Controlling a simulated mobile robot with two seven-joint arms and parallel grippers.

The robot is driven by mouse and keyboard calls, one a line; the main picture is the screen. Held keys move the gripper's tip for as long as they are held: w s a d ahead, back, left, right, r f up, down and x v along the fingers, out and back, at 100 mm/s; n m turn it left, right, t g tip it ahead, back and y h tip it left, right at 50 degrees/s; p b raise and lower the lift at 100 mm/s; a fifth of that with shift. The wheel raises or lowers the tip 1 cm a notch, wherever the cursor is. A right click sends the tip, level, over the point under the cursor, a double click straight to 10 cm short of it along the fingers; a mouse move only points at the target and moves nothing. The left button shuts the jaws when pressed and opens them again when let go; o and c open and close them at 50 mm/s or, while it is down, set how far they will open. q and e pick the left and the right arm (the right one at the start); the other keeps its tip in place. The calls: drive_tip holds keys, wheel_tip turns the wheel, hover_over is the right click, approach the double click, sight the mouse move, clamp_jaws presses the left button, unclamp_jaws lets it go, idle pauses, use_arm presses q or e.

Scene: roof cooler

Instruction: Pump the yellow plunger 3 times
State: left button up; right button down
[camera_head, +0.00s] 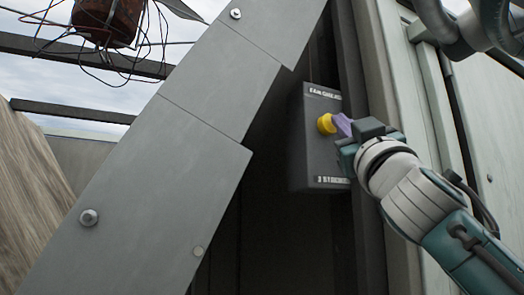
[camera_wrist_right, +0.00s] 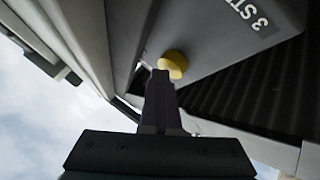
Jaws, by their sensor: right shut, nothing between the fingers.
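The yellow plunger (camera_head: 326,123) sticks out of the front of a dark grey box (camera_head: 318,158) with white lettering. In the right wrist view the plunger (camera_wrist_right: 174,63) shows as a round yellow knob just beyond my fingertips. My right gripper (camera_head: 341,125) comes in from the right, with its purple fingers shut and empty. Its fingertips (camera_wrist_right: 160,76) are at the plunger, overlapping its edge in both views. I cannot tell whether they touch it or how far the plunger is pressed in. My left gripper is not in view.
A large slanted grey metal panel (camera_head: 150,190) with bolts fills the left and middle. A rusty block (camera_head: 108,20) with loose wires hangs at the top left. Grey pipes (camera_head: 470,25) cross the top right.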

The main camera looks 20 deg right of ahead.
drive_tip(key=s, duration=0.2)
drive_tip(key=s+p, duration=0.1)
drive_tip(key=s, duration=0.1)
drive_tip(key=s+p, duration=0.1)
drive_tip(key=s, duration=0.1)
drive_tip(key=shift+d, duration=0.25)
drive_tip(key=shift+w, duration=0.1)
idle(0.7)
idle(0.9)
idle(0.6)
